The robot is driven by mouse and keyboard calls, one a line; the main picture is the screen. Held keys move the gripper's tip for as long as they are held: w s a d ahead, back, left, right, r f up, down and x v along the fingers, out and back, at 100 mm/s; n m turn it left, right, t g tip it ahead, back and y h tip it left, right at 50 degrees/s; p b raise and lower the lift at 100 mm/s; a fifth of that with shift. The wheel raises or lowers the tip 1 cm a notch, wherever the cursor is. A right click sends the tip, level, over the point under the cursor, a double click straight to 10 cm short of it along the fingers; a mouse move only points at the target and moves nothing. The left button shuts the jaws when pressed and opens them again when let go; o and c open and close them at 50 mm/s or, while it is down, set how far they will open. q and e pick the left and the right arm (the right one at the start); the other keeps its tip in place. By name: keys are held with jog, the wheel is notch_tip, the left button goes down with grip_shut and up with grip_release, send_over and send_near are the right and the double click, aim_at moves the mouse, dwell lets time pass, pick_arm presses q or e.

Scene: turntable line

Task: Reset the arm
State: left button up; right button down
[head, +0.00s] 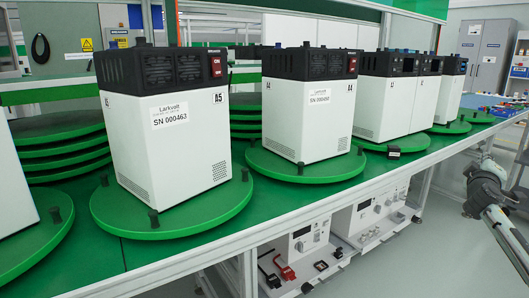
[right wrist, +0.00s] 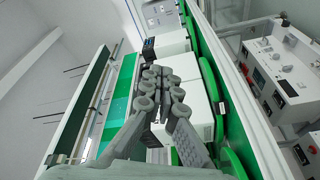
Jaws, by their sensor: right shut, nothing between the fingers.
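My right arm comes in at the right edge of the head view, with its gripper (head: 487,180) over the aisle beside the table, clear of the units. In the right wrist view the right gripper (right wrist: 163,78) has its grey fingers together, with nothing held between them. White units and green discs show behind the fingers there, and the view is tilted. My left gripper is not in the head view.
White unit A5 (head: 175,130) with a black top stands on a green disc (head: 110,213). Unit A4 (head: 305,115) and several more stand on discs farther right. Instrument panels (head: 370,215) sit below. Floor at right is clear.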

notch_tip(320, 180, down, 14)
jog(key=s+a+m+g+y, duration=0.2)
jog(key=s+m+g+y, duration=0.1)
jog(key=m+g+y, duration=0.15)
jog(key=s+a+f+n+g+y, duration=0.15)
jog(key=s+a+f, duration=0.25)
jog(key=a+f, duration=0.5)
jog(key=s+a+f+n+g+y, duration=0.15)
jog(key=s+a+f, duration=0.4)
jog(key=f, duration=0.65)
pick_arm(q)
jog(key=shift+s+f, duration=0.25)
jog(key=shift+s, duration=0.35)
pick_arm(e)
jog(key=s+a+f+g+y, duration=0.1)
jog(key=s+a+f, duration=0.5)
jog(key=s, duration=0.3)
jog(key=s+a+f+g+y, duration=0.1)
jog(key=s+a+f+y, duration=0.1)
jog(key=s+a+f, duration=0.3)
jog(key=s+a+f+g+y, duration=0.1)
jog(key=s+a+f, duration=0.5)
jog(key=s, duration=0.8)
jog(key=shift+a+f, duration=0.3)
jog(key=shift+a, duration=1.45)
